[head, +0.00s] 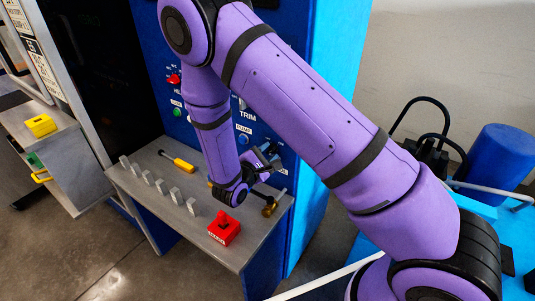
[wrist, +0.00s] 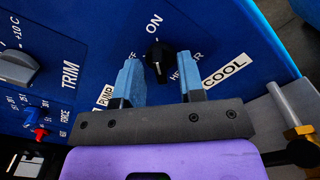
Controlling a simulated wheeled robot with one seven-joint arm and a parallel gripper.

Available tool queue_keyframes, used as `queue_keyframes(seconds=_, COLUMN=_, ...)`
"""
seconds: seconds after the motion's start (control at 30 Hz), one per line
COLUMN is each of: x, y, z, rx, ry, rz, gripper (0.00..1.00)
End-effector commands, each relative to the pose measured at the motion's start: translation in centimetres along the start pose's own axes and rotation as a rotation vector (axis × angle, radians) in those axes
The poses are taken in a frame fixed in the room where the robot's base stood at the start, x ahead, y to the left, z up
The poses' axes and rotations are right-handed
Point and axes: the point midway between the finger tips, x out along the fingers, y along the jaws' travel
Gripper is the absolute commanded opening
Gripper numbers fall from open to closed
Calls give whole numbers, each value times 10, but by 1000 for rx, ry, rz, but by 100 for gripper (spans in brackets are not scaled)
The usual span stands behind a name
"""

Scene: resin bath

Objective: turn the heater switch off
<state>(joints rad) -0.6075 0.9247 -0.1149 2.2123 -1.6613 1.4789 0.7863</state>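In the head view my gripper (head: 266,160) is at the panel's lower right, and my arm hides the switch there.
A TRIM knob (wrist: 18,68) and a red toggle (wrist: 40,132) are left in the wrist view. A brass fitting (head: 269,207) is near my gripper.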

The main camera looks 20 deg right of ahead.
Motion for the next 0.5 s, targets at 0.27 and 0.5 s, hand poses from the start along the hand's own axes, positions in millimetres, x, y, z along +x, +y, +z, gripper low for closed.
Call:
queue_keyframes(seconds=0.27, x=0, y=0, z=0, rx=0, ry=0, rz=0, gripper=11)
queue_keyframes(seconds=0.5, x=0, y=0, z=0, rx=-2, ry=0, rz=0, gripper=0)
